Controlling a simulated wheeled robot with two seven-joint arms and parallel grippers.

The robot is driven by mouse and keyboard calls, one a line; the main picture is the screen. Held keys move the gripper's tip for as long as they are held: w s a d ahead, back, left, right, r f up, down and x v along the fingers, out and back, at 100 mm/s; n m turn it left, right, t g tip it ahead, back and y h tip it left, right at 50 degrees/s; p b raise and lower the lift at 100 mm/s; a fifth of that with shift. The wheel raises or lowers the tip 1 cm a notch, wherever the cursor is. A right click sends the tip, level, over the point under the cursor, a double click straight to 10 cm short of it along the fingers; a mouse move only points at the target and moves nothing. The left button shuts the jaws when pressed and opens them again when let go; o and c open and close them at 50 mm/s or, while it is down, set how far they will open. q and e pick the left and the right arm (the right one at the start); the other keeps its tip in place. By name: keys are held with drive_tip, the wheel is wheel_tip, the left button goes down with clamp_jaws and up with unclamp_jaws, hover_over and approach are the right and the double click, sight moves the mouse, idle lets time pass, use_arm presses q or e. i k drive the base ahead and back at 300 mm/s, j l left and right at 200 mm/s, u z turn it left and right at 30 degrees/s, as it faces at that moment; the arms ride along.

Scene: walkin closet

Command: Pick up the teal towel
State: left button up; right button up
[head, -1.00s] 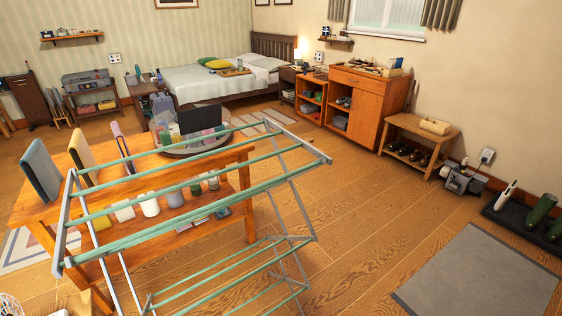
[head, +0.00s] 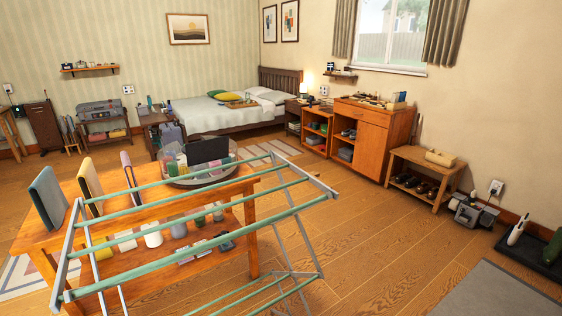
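A dull teal-blue, flat, slab-like piece (head: 48,198) stands upright, leaning slightly, at the left end of the wooden table (head: 150,212). It may be the teal towel; I cannot tell for sure. A yellow piece (head: 90,186) and a thin mauve piece (head: 128,172) stand in a row to its right. A drying rack (head: 180,228) with pale green bars stands in front of the table, and its bars cross part of my view of it. Neither of my grippers is in view.
A round grey tray (head: 210,175) with several items and a dark panel sits on the table. Jars stand on the lower shelf. A bed (head: 225,115), an orange cabinet (head: 372,140) and a shoe bench (head: 425,165) line the back and right. The floor right of the rack is clear.

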sight(48, 198)
drive_tip(key=u, duration=1.6)
drive_tip(key=i+j+u, duration=0.2)
drive_tip(key=j+u, duration=0.25)
drive_tip(key=i+j+u, duration=0.65)
drive_tip(key=j+u, duration=0.2)
drive_tip(key=i+j+u, duration=0.15)
drive_tip(key=i+u, duration=0.3)
drive_tip(key=i+j+z, duration=0.15)
drive_tip(key=i, duration=0.25)
drive_tip(key=i+j+z, duration=0.1)
drive_tip(key=i, duration=0.3)
drive_tip(key=i+j+z, duration=0.15)
drive_tip(key=i, duration=0.2)
drive_tip(key=i+l+z, duration=0.25)
drive_tip(key=z, duration=0.2)
drive_tip(key=i+z, duration=0.8)
drive_tip(key=z, duration=0.15)
drive_tip(key=i+j+z, duration=0.1)
drive_tip(key=i+z, duration=0.25)
drive_tip(key=z, duration=0.15)
